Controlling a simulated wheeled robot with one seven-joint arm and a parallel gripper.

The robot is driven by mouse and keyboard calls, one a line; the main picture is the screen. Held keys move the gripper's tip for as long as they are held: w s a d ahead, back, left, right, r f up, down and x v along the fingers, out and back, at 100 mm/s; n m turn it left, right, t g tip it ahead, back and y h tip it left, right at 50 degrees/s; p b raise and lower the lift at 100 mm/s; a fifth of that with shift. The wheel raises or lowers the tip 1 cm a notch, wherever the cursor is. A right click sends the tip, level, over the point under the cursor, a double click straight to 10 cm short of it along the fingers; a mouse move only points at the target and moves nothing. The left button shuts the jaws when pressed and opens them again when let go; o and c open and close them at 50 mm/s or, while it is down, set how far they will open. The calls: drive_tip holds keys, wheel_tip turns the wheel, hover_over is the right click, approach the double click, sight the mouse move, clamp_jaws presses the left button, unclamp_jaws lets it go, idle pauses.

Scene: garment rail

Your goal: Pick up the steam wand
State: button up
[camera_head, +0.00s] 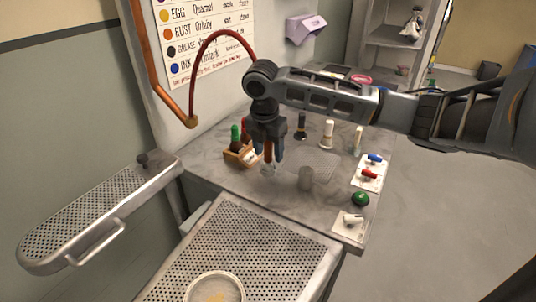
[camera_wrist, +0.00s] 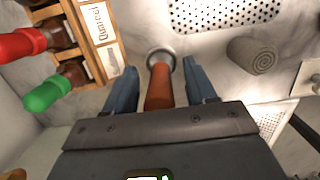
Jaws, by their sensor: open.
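The steam wand shows in the wrist view as an orange-brown handle (camera_wrist: 159,88) with a round metal end at its far side. A bit of its orange-brown body also shows at my gripper in the head view (camera_head: 268,151). My gripper (camera_head: 272,162) points down over the grey worktop. In the wrist view its two blue-grey fingers (camera_wrist: 161,82) are open, one on each side of the handle, with gaps visible on both sides. A dark red hose (camera_head: 199,65) arches from a copper pipe and passes behind my arm; where it ends is hidden.
A wooden bottle rack (camera_head: 238,154) with red- and green-capped bottles stands close left of my gripper. A grey roll (camera_head: 306,178) lies to the right. A perforated board (camera_head: 245,245) is in front.

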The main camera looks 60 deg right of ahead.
clamp_jaws()
idle(0.3)
drive_tip(key=shift+r, duration=0.15)
drive_tip(key=shift+r, duration=0.6)
wheel_tip(320, 180, up, 3)
drive_tip(key=shift+s+d+f+b, duration=0.1)
drive_tip(key=shift+s+d+b, duration=0.05)
drive_tip(key=shift+b, duration=0.3)
drive_tip(key=s+d+r+b, duration=0.1)
drive_tip(key=s+d+r, duration=0.4)
drive_tip(key=s, duration=0.5)
drive_tip(key=shift+d+r+b, duration=0.2)
drive_tip(key=shift+r+b, duration=0.2)
drive_tip(key=shift+r, duration=0.5)
